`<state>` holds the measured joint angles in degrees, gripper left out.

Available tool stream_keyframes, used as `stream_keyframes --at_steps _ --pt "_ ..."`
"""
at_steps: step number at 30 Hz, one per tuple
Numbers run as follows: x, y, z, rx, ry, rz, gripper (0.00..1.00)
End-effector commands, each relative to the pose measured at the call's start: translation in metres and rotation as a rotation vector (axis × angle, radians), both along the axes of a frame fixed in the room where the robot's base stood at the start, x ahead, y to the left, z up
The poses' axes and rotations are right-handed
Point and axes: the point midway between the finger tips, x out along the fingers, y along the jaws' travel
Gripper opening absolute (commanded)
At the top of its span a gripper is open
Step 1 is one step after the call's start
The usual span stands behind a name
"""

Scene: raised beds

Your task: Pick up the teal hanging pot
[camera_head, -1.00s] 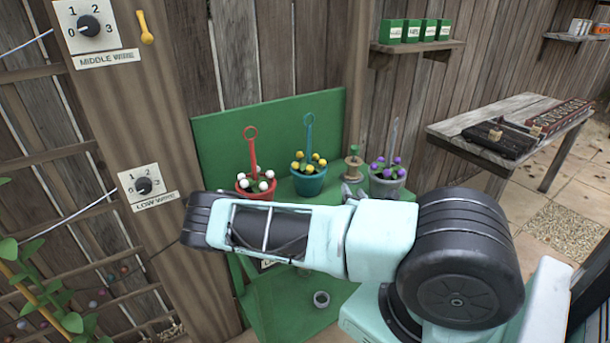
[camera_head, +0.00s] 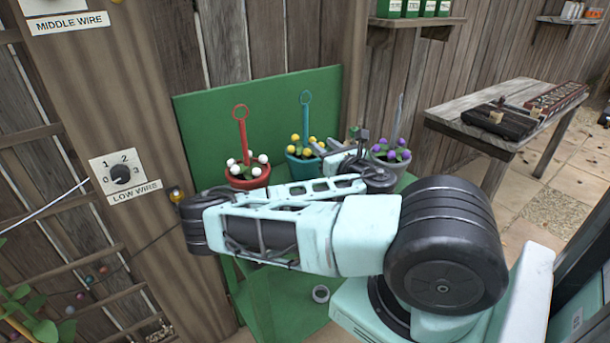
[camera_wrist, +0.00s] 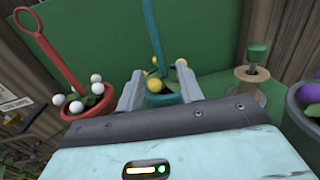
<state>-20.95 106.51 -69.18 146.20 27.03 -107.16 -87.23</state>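The teal hanging pot (camera_head: 301,168) stands on the green stand between the red and grey pots. It holds yellow flowers and has a tall teal handle ending in a ring. My gripper (camera_head: 336,143) is at its right in the head view, partly hidden by my arm. In the wrist view, my gripper (camera_wrist: 159,88) is open, with one finger on each side of the teal pot (camera_wrist: 172,100) and its yellow flowers. The pot's lower part is hidden behind the gripper body there. Contact between fingers and pot cannot be told.
A red pot (camera_head: 247,178) with white flowers is close on the left. A grey pot (camera_head: 391,160) with purple flowers is on the right. A wooden spool (camera_wrist: 251,85) stands between the teal and grey pots. A green back panel (camera_head: 264,104) rises behind.

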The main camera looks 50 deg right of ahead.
Motion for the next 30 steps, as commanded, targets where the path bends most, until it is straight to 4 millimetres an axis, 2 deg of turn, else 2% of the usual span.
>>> stream_keyframes --at_steps 1,6,8,12,20,25,30 --pt "0.002 -0.001 -0.007 -0.002 -0.002 -0.001 0.37" --pt "0.01 -0.004 -0.006 -0.002 -0.002 -0.004 0.37" --pt "0.024 -0.008 0.003 0.002 -0.004 0.001 0.37" --pt "0.044 -0.017 0.002 0.002 -0.002 -0.002 0.37" --pt "0.062 -0.022 0.003 0.002 -0.002 -0.002 0.37" --pt "0.087 -0.028 0.004 0.002 -0.002 -0.001 0.37" --pt "0.103 -0.035 0.002 0.002 -0.001 -0.003 0.37"
